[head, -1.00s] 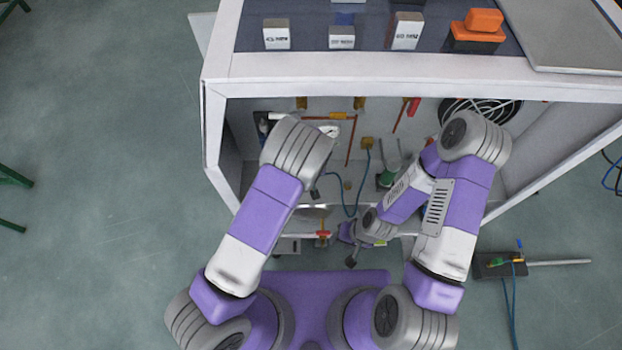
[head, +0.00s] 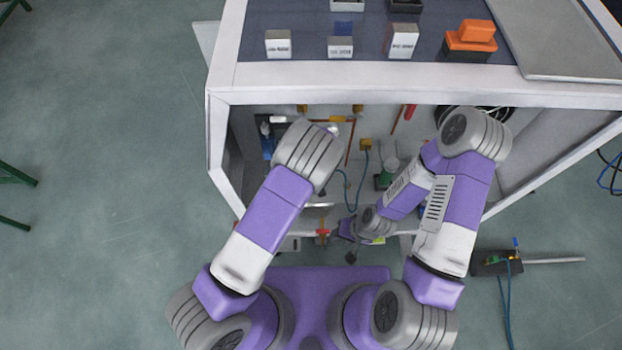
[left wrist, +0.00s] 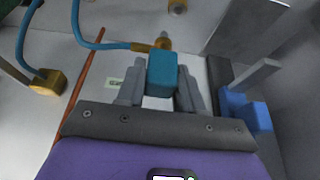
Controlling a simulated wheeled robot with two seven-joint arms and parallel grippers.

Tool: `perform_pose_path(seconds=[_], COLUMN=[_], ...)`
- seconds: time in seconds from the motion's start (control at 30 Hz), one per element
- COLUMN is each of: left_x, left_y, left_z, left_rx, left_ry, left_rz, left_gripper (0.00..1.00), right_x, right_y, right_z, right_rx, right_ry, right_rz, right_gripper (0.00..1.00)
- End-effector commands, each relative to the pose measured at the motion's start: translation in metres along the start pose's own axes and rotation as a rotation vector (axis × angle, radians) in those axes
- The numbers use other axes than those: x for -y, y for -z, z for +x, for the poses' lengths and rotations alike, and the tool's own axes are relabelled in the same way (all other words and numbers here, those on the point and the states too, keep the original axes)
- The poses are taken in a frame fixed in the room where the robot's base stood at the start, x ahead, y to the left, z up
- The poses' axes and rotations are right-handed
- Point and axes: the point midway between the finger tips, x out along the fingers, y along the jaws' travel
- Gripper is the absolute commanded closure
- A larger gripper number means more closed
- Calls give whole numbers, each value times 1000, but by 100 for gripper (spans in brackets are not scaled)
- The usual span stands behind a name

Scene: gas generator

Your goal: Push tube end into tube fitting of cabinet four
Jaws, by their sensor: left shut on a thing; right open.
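In the left wrist view, my left gripper (left wrist: 161,78) is shut on a teal block (left wrist: 162,70), which looks like the tube end piece. A brass fitting (left wrist: 163,42) shows just beyond the block; whether they touch is unclear. A blue tube (left wrist: 95,43) runs from the upper left to the brass piece near the block. In the head view, my left gripper is hidden behind my left arm. The blue tube (head: 351,197) hangs inside the white cabinet (head: 216,140). My right gripper (head: 348,246) is open near the cabinet's front lower edge, apart from the tube.
A brass block (left wrist: 47,82) with a tube and a copper pipe (left wrist: 85,75) are left of my left gripper. A blue part (left wrist: 247,110) is close on its right. The cabinet top carries several boxes and an orange block (head: 470,38). A green-based item (head: 387,176) stands inside.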

Motion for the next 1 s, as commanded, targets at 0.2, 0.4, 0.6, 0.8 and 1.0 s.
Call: perform_pose_path(seconds=[0.2, 0.4, 0.6, 0.8, 1.0], left_x=[-18, -34, -50, -66, -82], left_y=[0, 0, -1, -1, -2], left_z=[0, 1, 3, 4, 6], left_rx=[-2, -3, -2, -3, -3], left_ry=[1, 1, 1, 0, 0], left_rz=[2, 2, 2, 2, 1], left_gripper=[100, 100, 100, 100, 100], right_x=[3, 5, 6, 7, 6], right_y=[0, -1, -1, -1, -1], right_z=[-8, -14, -16, -19, -17], right_rx=[0, 0, 0, 0, 0], right_ry=[0, 0, 0, 0, 0], right_rz=[0, 0, 0, 0, 0], right_gripper=[57, 57, 57, 57, 57])
